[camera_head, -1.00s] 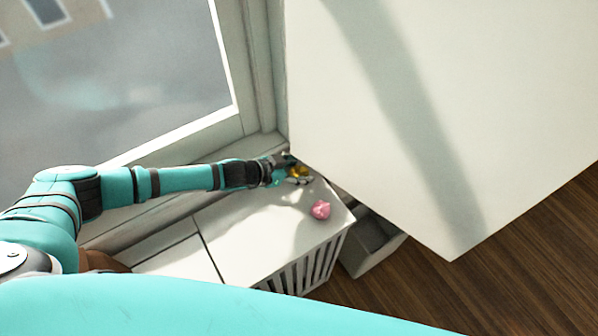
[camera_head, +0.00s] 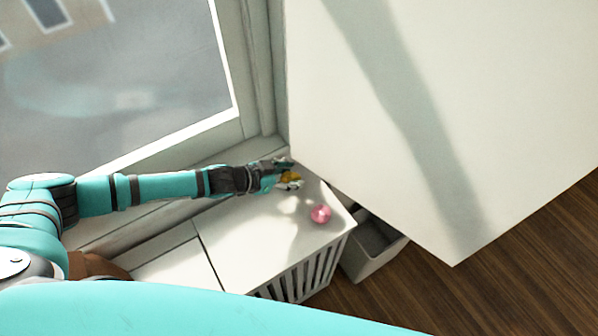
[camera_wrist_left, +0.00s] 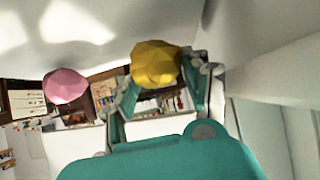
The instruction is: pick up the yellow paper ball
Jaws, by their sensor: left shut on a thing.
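The yellow paper ball (camera_head: 291,176) is between the fingers of my left gripper (camera_head: 287,177), above the far end of the white slatted cabinet. In the left wrist view the yellow ball (camera_wrist_left: 155,64) shows large and crumpled between the fingertips of the left gripper (camera_wrist_left: 160,75). The left gripper is shut on it. The head view shows the ball small and partly covered by the fingers. My right gripper is not in view.
A pink paper ball (camera_head: 320,214) lies on the white cabinet top (camera_head: 250,235). It also shows in the left wrist view (camera_wrist_left: 64,86). A large white wall (camera_head: 470,90) rises close beside the gripper. A grey bin (camera_head: 372,245) stands on the wooden floor.

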